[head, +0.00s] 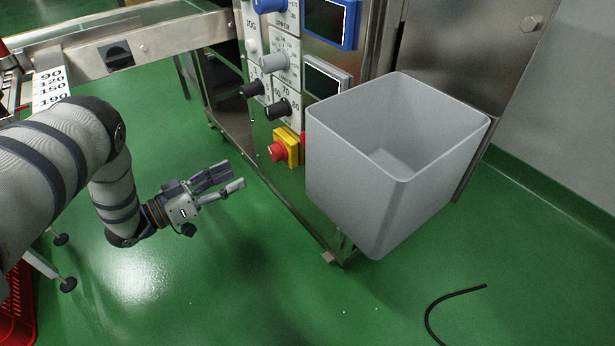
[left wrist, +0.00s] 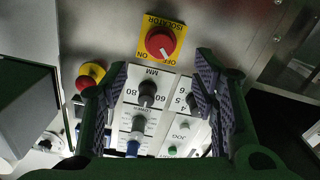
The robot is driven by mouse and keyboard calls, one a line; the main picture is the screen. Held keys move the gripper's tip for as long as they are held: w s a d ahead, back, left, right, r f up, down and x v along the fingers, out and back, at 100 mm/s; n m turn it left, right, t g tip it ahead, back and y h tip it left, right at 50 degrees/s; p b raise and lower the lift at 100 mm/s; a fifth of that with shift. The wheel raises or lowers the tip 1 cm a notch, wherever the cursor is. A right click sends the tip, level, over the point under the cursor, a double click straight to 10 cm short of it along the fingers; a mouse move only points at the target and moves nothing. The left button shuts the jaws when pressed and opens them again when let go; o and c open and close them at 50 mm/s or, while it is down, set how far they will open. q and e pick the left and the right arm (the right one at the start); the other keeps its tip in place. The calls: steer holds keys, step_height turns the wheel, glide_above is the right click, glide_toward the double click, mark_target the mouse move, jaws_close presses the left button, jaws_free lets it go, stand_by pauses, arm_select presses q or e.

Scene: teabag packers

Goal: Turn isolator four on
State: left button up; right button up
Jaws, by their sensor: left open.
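The isolator (head: 288,143) is a red rotary knob on a yellow plate, low on the machine's control panel. In the left wrist view the isolator (left wrist: 160,42) appears upside down, with ISOLATOR, ON and OFF lettering; a white mark on the knob points toward the OFF side. Its number is not readable. My left gripper (head: 238,176) is open and empty, to the left of and below the isolator in the head view, apart from it. In the left wrist view the isolator lies ahead, beyond the gap between the fingers. My right gripper is not in view.
Black and grey knobs (head: 277,108) sit above the isolator. A metal conveyor (head: 170,35) runs at the upper left. Green floor below is mostly clear.

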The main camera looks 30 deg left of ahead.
mark_target(272, 156)
arm_select(q)
steer(key=b+x, duration=0.2)
steer(key=x, duration=0.9)
steer(key=shift+w+r, duration=0.15)
steer(key=shift+w, duration=0.1)
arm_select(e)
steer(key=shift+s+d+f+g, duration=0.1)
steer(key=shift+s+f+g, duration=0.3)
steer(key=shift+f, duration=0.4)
arm_select(q)
steer(key=c, duration=1.2)
